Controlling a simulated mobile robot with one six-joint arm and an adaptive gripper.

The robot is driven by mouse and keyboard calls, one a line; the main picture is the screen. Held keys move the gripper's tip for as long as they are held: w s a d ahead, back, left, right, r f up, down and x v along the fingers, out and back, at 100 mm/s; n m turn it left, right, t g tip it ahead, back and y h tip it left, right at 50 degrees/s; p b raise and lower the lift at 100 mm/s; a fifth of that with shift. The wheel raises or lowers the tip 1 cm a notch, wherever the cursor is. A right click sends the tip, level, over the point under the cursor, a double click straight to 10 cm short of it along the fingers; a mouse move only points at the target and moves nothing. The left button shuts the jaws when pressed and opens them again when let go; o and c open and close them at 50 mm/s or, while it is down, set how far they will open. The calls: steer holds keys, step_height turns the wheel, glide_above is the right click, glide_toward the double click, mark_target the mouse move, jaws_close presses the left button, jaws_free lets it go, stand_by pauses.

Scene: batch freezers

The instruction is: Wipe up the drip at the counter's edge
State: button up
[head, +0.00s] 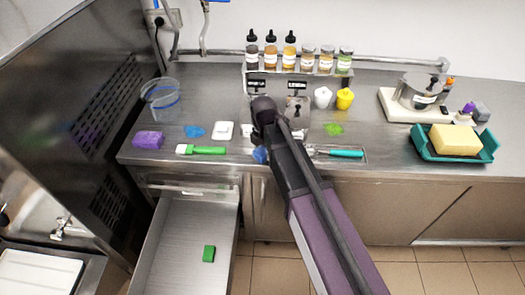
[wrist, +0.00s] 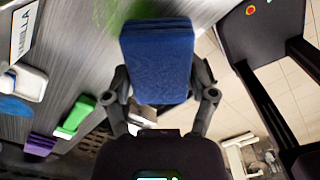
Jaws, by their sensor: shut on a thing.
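My gripper (wrist: 160,92) is shut on a folded dark blue cloth or pad (wrist: 157,58), gripped from both sides. In the head view the blue cloth (head: 260,155) shows just left of my arm at the counter's front edge; my arm hides most of the gripper. I cannot tell whether the cloth touches the steel counter (head: 390,165). A green splotch (head: 333,129) lies on the counter right of my arm, and a blue splotch (head: 195,131) lies to the left. Neither is right at the front edge. No drip shows clearly at the edge; my arm and the cloth hide part of it.
A green-handled tool (head: 202,150), purple block (head: 148,140) and white container (head: 223,131) are on the left. A teal-handled tool (head: 338,153) lies right of my arm. A yellow sponge (head: 455,140) sits in a teal tray (head: 487,151). An open drawer (head: 175,250) juts out below.

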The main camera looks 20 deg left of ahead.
steer(key=shift+r+p, duration=1.45)
steer(key=shift+r, duration=0.3)
steer(key=shift+r+p, duration=1.5)
steer(key=shift+f, duration=0.25)
step_height(320, 180, down, 7)
steer(key=b, duration=0.7)
steer(key=shift+r, duration=0.1)
steer(key=shift+f+b, duration=1)
steer(key=shift+b, duration=0.15)
